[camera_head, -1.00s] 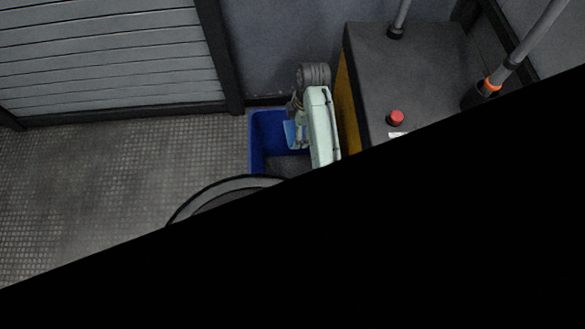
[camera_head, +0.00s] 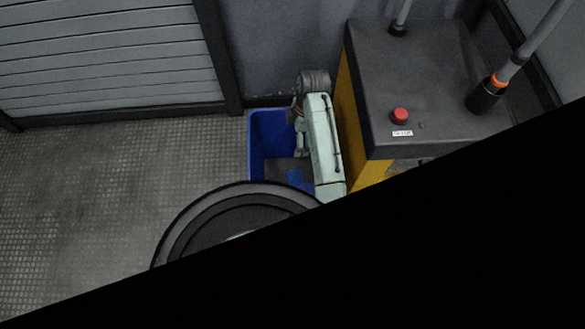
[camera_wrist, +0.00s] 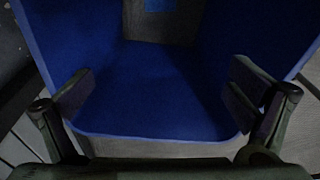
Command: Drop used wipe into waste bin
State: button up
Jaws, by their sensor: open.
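The blue waste bin (camera_head: 257,145) stands on the floor against the back wall. My gripper (camera_head: 301,151) points down over the inside of the bin. In the wrist view my gripper's two fingers (camera_wrist: 160,95) are wide apart with nothing between them. The blue bin wall (camera_wrist: 150,75) shows beyond them. The light blue wipe (camera_head: 296,178) lies low inside the bin, on its grey bottom. It also shows at the top edge of the wrist view (camera_wrist: 160,4), apart from the fingers and partly cut off.
A black and yellow cabinet (camera_head: 430,75) stands close to the right of the bin, with a red button (camera_head: 400,116) and grey conduits on top. A slatted shutter (camera_head: 110,55) is at the left. The tiled floor (camera_head: 80,200) at left is clear. Black hides the lower right.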

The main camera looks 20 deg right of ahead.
notch_tip(320, 180, up, 12)
jog(key=d, duration=0.1)
jog(key=shift+d, duration=0.4)
dwell(0.3)
jog(key=shift+s, duration=0.1)
